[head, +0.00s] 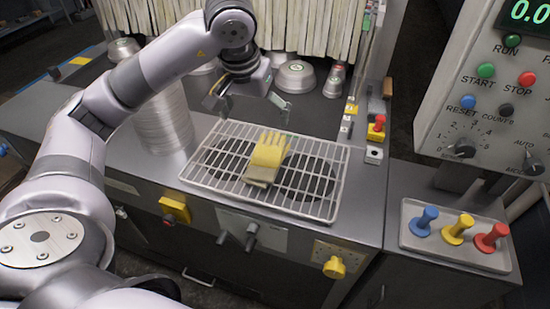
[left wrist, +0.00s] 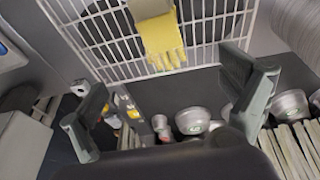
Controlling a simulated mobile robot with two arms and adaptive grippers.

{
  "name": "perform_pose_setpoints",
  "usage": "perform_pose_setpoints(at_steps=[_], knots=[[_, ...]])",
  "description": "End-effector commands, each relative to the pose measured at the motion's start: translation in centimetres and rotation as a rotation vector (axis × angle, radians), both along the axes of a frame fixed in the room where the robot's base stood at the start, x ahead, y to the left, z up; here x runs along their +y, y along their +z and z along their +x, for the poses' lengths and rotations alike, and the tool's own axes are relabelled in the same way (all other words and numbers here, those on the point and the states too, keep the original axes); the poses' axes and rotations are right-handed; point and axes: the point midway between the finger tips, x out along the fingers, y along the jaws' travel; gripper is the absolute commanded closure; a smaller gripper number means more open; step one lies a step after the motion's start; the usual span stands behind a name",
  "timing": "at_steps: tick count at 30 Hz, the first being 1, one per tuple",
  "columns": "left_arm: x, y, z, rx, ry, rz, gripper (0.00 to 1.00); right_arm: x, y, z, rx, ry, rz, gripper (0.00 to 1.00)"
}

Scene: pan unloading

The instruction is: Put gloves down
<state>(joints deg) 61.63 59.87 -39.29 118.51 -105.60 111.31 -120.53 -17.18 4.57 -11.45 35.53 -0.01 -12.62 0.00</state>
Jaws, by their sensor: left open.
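The yellow gloves (head: 268,157) lie on the white wire rack (head: 321,213), near its middle, with greyish cuffs toward the front. In the left wrist view the gloves (left wrist: 161,38) lie on the rack (left wrist: 105,40) near the top of the picture. My left gripper (head: 250,104) is open and empty, above and behind the gloves and apart from them. Its two spread fingers (left wrist: 170,105) also show in the left wrist view with nothing between them. My right gripper is not in view.
A stack of metal pans (head: 166,122) stands left of the rack. Several metal pans, one of them (head: 295,78), sit on the dark surface behind, before a strip curtain (head: 300,28). A red button (head: 377,127) stands to the right. A tray (head: 455,246) holds coloured pegs.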

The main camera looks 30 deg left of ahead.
Motion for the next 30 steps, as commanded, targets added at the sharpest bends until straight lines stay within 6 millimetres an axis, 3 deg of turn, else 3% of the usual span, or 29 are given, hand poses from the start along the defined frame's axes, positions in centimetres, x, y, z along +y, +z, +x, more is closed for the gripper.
perform_pose_setpoints(at_steps=[5,15,23,30], knots=[[0.5,-2.4,0.5,0.010,0.000,0.013,0.05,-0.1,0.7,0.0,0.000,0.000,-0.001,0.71],[0.8,-9.3,2.4,0.009,0.000,0.009,0.05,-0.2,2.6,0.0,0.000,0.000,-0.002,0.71],[0.9,-11.6,3.2,0.004,-0.002,0.008,0.05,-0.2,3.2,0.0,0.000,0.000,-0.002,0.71],[0.8,-14.0,4.7,0.009,0.001,0.006,0.05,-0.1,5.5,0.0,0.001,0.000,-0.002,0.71]])
